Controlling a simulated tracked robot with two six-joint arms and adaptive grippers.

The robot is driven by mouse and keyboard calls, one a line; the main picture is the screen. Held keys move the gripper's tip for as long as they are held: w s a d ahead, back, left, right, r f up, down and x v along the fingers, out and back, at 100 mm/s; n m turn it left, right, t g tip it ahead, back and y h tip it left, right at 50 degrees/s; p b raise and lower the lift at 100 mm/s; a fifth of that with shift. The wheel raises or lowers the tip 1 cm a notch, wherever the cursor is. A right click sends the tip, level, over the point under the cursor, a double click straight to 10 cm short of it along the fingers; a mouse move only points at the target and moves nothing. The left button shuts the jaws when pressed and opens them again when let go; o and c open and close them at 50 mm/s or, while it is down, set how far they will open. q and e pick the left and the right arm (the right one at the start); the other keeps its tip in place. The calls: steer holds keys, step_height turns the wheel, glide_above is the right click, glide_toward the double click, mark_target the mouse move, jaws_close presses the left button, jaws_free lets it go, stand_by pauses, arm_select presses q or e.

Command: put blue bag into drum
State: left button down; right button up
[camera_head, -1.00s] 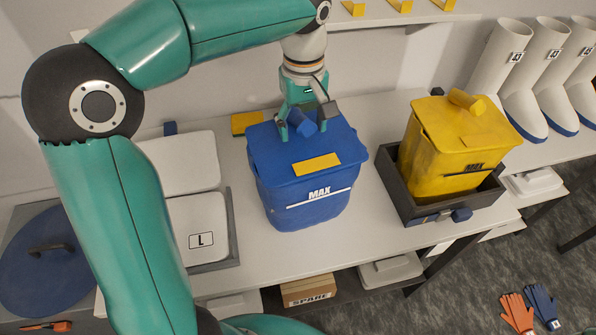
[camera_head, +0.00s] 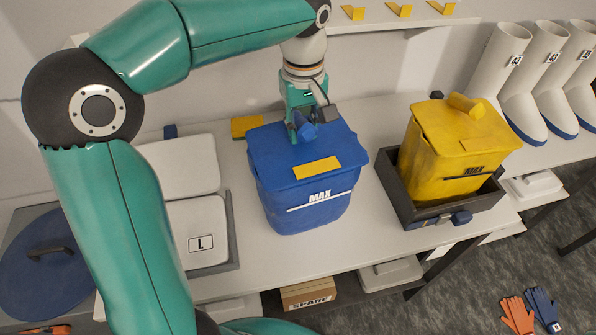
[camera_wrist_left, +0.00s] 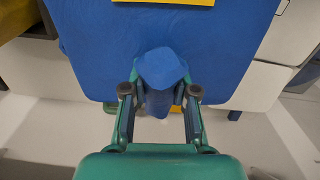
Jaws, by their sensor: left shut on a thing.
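The blue bag (camera_head: 305,205) stands upright on the white bench, with a yellow patch and a "MAX" line on its front. Its blue top knob also shows in the left wrist view (camera_wrist_left: 162,68). My left gripper (camera_head: 303,134) points down from above and is shut on this knob, with a finger on each side of it in the left wrist view (camera_wrist_left: 160,95). The bag seems to rest on the bench. A round dark blue lid (camera_head: 40,285) with a dark handle lies at the far left; whether it covers the drum I cannot tell. My right gripper is not in view.
A yellow bag (camera_head: 455,150) sits in a dark tray (camera_head: 418,212) to the right. White containers, one marked "L" (camera_head: 200,243), stand left of the blue bag. White boots (camera_head: 518,85) stand at the right. A narrow strip of bench is bare between blue bag and tray.

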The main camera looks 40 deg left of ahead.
mark_target(302, 121)
arm_select(q)
steer(key=shift+r, duration=0.25)
steer(key=shift+r+p, duration=1.3)
steer(key=shift+p, duration=0.15)
steer(key=shift+p, duration=0.3)
